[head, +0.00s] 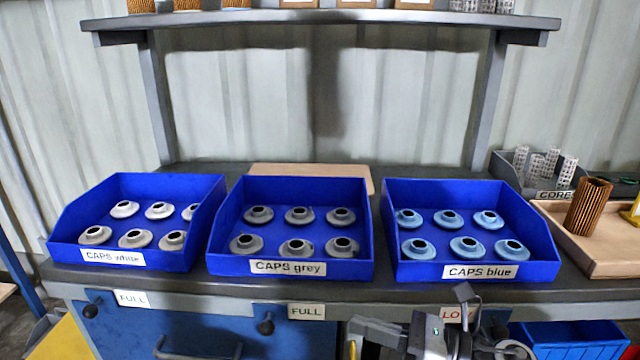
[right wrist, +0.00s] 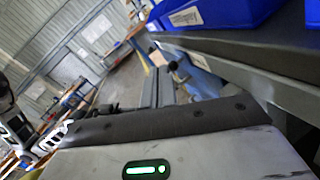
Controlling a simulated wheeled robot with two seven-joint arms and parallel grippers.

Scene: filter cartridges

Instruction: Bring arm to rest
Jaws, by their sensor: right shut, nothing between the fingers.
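My right gripper (head: 378,335) is low at the bottom of the head view, in front of the bench edge and below the blue-caps bin. It is shut and empty, apart from the bins and the bench top. The right wrist view is mostly filled by my own grey wrist housing with a green light; the fingertips do not show clearly there. My left gripper is not in the head view.
Blue bins of white caps (head: 58,250), grey caps (head: 222,264) and blue caps (head: 412,270) stand along the bench (head: 200,283). A wooden tray (head: 610,268) with a brown pleated cartridge (head: 588,206) is at right. Another blue bin (head: 570,338) sits below the bench edge, close to my right arm.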

